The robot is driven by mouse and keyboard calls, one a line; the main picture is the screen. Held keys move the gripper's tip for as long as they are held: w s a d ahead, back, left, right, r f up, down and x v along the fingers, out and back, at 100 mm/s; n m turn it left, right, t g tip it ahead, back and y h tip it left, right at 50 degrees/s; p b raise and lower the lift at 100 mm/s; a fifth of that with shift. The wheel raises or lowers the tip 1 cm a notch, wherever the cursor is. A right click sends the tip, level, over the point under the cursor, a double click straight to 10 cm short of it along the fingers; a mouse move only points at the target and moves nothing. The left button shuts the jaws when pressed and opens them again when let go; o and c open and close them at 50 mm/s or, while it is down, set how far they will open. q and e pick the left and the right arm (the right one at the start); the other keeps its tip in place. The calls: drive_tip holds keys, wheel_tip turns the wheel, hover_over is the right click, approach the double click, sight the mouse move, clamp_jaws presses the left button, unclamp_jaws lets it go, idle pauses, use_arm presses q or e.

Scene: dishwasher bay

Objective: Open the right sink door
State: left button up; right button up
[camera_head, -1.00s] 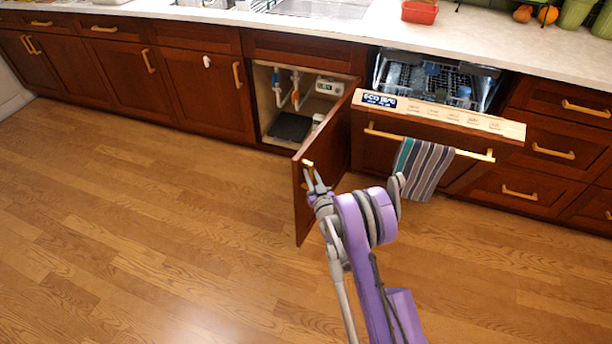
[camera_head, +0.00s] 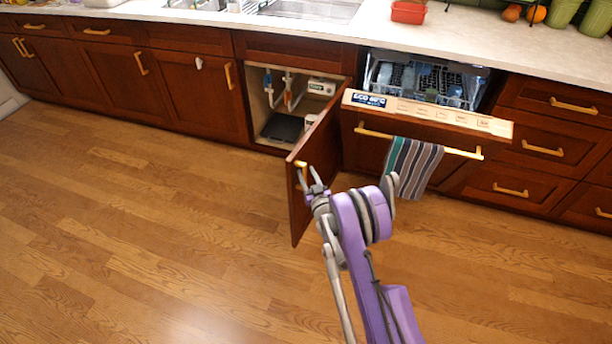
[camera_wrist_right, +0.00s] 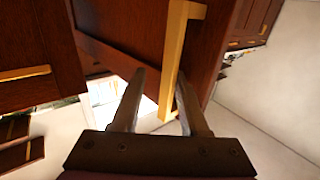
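The right sink door (camera_head: 318,165) is a dark red-brown panel. In the head view it stands swung wide out from the sink cabinet (camera_head: 262,100), whose inside is exposed. Its brass handle (camera_head: 301,165) is near the door's free edge, and the handle also shows in the wrist view (camera_wrist_right: 174,65). My right gripper (camera_head: 309,177) is at this handle. In the wrist view, my right gripper's fingers (camera_wrist_right: 160,90) are apart, with the handle's end between them, close to the right finger and with a gap to the left one. My left gripper is not in view.
The dishwasher door (camera_head: 430,112) hangs partly open right of the sink door, with a striped towel (camera_head: 412,165) on its handle. Pipes (camera_head: 280,92) and a dark mat (camera_head: 284,128) are inside the cabinet. The wooden floor (camera_head: 150,220) at left is clear.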

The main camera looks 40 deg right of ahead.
drive_tip(key=shift+a, duration=0.3)
drive_tip(key=b+v, duration=0.4)
drive_tip(key=v, duration=0.6)
drive_tip(key=shift+s, duration=0.4)
drive_tip(key=shift+r, duration=0.1)
